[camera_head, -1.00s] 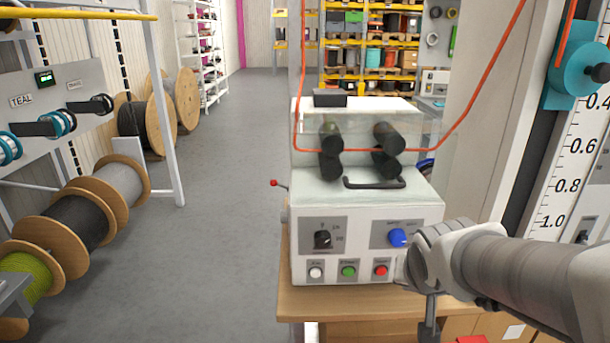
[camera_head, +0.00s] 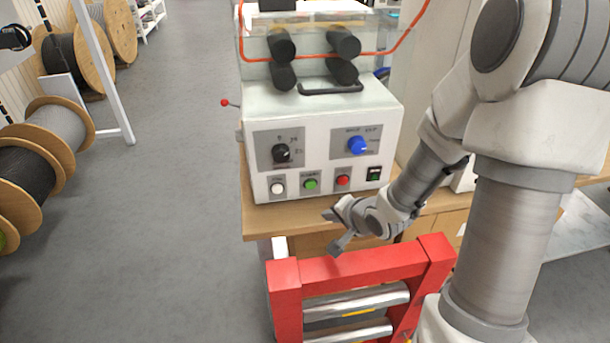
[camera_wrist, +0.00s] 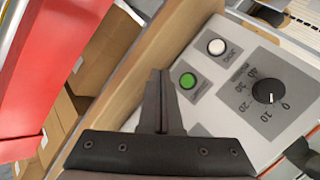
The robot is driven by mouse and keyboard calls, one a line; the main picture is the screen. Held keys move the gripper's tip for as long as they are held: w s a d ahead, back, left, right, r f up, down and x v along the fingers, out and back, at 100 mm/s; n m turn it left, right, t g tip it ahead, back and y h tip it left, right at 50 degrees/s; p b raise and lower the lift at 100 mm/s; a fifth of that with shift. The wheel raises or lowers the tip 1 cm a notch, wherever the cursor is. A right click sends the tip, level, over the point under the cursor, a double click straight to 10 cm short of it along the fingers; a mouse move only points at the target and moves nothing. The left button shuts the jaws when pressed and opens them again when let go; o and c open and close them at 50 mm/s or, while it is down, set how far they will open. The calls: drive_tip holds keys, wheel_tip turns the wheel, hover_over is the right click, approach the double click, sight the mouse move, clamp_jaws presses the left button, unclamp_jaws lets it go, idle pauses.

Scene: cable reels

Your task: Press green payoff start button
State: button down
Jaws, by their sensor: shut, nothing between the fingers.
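The green button (camera_head: 310,184) is on the lower front of the white payoff machine (camera_head: 330,110), between a white button (camera_head: 277,188) and a red button (camera_head: 343,180). It also shows in the wrist view (camera_wrist: 187,81), just right of my fingertips. My gripper (camera_head: 335,225) is in front of the machine, lower and to the right of the green button. The fingers are shut together and empty in the wrist view (camera_wrist: 158,75). They look apart from the button, though the exact gap cannot be told.
The machine stands on a wooden bench (camera_head: 262,218). A red frame with metal rollers (camera_head: 350,262) stands in front of it, below my gripper. A black knob (camera_head: 281,153) and a blue knob (camera_head: 357,145) sit above the buttons. Cable reels (camera_head: 55,140) stand left; the floor between is clear.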

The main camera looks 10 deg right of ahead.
sight(311, 185)
drive_tip(key=shift+w+a+f+m+y, duration=0.1)
drive_tip(key=shift+a+f+m+y, duration=0.4)
drive_tip(key=shift+a+f, duration=0.15)
drive_tip(key=shift+w, duration=0.1)
drive_tip(key=w, duration=0.7)
drive_tip(key=shift+w, duration=0.8)
drive_tip(key=shift+p, duration=0.4)
idle(0.9)
drive_tip(key=shift+w+d, duration=0.1)
drive_tip(key=shift+w, duration=0.3)
